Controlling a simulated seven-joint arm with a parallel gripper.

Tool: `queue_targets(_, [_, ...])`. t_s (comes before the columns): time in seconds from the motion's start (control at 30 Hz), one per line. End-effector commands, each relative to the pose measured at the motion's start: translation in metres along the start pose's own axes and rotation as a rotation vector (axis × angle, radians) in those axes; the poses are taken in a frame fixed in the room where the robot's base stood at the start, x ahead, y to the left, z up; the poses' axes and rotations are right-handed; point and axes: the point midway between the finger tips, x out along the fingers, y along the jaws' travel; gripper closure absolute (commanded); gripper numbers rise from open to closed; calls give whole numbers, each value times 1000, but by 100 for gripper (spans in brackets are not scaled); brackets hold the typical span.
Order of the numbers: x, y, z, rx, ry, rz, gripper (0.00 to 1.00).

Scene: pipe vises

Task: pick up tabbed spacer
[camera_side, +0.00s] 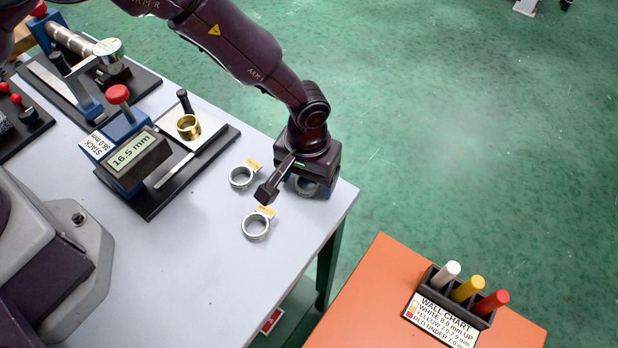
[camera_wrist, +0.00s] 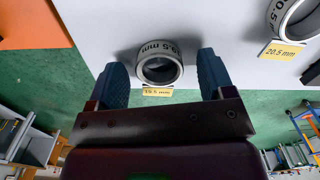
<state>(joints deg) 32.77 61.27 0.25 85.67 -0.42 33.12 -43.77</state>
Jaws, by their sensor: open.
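The tabbed spacers are short grey metal rings with small yellow tabs. In the side view, one spacer (camera_side: 241,178) lies left of my gripper (camera_side: 308,176). Another spacer (camera_side: 243,228) lies nearer the front. A third is mostly hidden under my gripper near the table's right corner. In the wrist view, a spacer (camera_wrist: 143,70) sits between the two blue fingers of my open gripper (camera_wrist: 163,70), apart from both. Its tab (camera_wrist: 157,92) faces the palm; its small print is hard to read. Another spacer (camera_wrist: 275,19), its tab marked 20.5 mm, shows at the upper right.
A vise marked 16.5 mm (camera_side: 134,155) holds the table's middle left, with a brass ring (camera_side: 188,127) on its plate. More fixtures stand behind it. An orange table (camera_side: 375,290) carries a wall chart rack (camera_side: 445,310) with white, yellow and red markers. The grey table's front is clear.

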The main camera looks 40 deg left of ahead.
Motion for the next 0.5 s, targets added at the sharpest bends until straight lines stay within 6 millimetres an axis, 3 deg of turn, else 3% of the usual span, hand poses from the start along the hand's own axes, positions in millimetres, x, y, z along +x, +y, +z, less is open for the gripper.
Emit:
queue_targets(0.23, [2,0,0,0,1,1,25])
queue_targets(0.43, [2,0,0,0,1,1,71])
queue_targets(0.47, [2,0,0,0,1,1,77])
queue_targets(0.5, [2,0,0,0,1,1,78])
